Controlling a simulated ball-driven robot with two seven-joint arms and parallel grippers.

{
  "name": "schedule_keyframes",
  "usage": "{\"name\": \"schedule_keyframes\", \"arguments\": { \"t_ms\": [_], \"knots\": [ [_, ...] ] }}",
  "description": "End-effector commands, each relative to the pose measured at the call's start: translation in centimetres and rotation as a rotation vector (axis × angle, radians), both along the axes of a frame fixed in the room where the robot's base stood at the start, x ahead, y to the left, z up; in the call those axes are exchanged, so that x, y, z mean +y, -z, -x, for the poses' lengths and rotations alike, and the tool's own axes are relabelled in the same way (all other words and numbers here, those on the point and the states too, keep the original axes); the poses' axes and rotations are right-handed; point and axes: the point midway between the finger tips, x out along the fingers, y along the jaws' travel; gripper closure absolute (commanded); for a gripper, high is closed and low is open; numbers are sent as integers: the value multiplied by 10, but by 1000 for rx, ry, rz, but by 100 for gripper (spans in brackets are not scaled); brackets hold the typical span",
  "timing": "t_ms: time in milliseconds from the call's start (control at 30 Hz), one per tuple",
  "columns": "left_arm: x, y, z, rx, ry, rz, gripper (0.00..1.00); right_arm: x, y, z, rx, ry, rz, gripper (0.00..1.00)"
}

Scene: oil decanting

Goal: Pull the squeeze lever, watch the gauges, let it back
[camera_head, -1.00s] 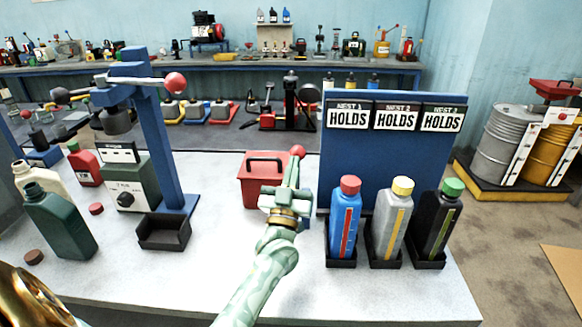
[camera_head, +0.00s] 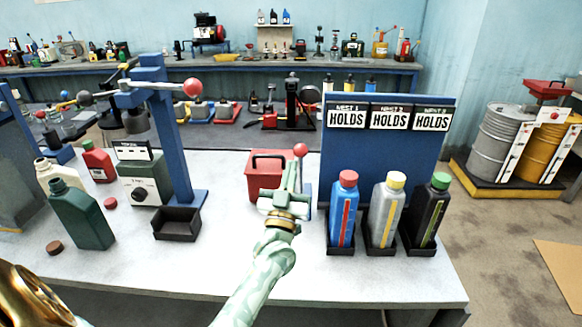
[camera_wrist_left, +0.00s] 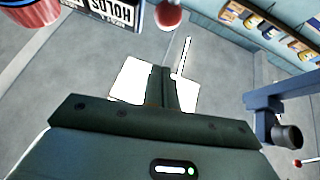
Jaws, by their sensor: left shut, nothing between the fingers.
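My left gripper (camera_head: 290,190) is shut and empty, with its fingers pointing away over the table. A red ball (camera_head: 300,150) shows just past its fingertips; I cannot tell whether they touch. In the left wrist view the ball (camera_wrist_left: 168,15) appears beyond the shut fingers (camera_wrist_left: 163,90). Another lever with a red ball (camera_head: 193,88) sticks out from a blue stand (camera_head: 168,140) on the left. Blue (camera_head: 342,220), grey (camera_head: 385,220) and black (camera_head: 428,222) bottles stand upright, each with a coloured strip down its front. Sign plates above read HOLDS. My right gripper is out of view.
A red can (camera_head: 264,180) stands left of my gripper's fingers. A black tray (camera_head: 177,224), a grey-green box with a dial (camera_head: 146,182) and a dark green bottle (camera_head: 82,218) stand on the left. The table's front middle (camera_head: 200,275) is clear.

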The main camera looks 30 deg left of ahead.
Motion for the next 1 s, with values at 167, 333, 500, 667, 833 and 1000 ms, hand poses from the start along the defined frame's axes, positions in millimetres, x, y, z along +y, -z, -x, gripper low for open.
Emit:
{"name": "schedule_keyframes", "arguments": {
  "t_ms": [167, 333, 500, 667, 833, 1000],
  "knots": [
    [-9, 20, 21, 7, 1, 1, 100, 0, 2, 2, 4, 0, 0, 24],
    [-18, 37, 44, 7, 1, 1, 100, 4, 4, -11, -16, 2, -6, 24],
    [-26, 51, 63, 7, 1, 1, 100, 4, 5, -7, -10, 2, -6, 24],
    [-29, 55, 70, 5, 2, 1, 100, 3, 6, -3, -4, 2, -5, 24],
    [-31, 55, 70, 14, 8, -5, 100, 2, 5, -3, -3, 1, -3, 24],
    [-57, 71, 68, 200, 112, -106, 100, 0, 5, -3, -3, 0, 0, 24]
  ]
}}
